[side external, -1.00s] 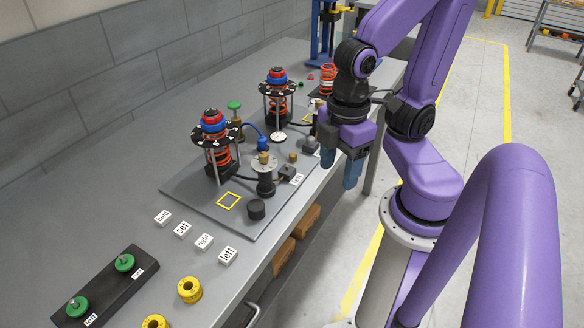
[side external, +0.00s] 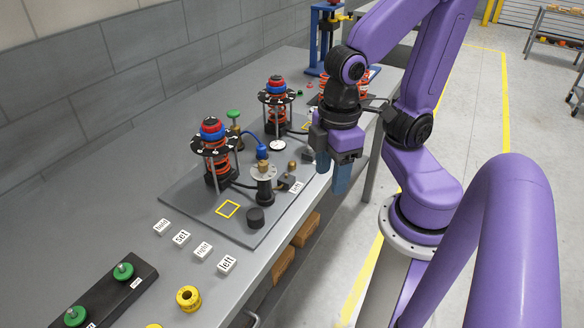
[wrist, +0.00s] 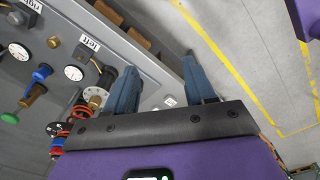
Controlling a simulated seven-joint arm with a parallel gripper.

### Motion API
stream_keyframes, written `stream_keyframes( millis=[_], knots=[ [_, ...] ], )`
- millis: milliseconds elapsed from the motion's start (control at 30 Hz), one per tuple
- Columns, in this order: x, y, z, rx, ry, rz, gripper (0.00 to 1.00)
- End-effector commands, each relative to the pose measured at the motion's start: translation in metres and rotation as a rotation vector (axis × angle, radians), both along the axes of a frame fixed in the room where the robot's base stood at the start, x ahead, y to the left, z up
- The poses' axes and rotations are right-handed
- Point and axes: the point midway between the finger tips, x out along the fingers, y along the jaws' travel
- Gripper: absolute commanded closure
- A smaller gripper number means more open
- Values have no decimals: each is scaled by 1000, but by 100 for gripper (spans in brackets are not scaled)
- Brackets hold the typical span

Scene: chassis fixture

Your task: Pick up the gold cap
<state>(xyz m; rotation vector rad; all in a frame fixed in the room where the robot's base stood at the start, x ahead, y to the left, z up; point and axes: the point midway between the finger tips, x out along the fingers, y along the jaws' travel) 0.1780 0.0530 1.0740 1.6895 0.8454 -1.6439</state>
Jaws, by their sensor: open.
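A small gold cap-like piece (side external: 292,165) stands on the grey plate near the "left" label in the side view; it also shows in the wrist view (wrist: 53,42). I cannot tell which of the two is the gold cap. My gripper (side external: 332,173) points down at the bench's right edge, right of both gold pieces and apart from them. In the wrist view, its blue fingers (wrist: 158,68) are spread with nothing between them.
Two spring assemblies (side external: 216,155) (side external: 276,100) with red and blue tops stand on the plate behind. A blue hose fitting (side external: 261,152), a green knob (side external: 234,115) and a black cylinder (side external: 255,217) are close by. Open floor lies beyond the bench edge.

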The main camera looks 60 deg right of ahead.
Motion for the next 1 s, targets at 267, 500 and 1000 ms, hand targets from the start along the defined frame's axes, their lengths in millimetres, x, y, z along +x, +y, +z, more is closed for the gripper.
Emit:
stream_keyframes(
  millis=[267,500,1000],
  knots=[
    [66,-14,8,-20,-12,-751,46],
    [120,-45,14,-34,-33,-1446,46],
    [184,-129,23,-52,-112,-2614,46]
  ],
)
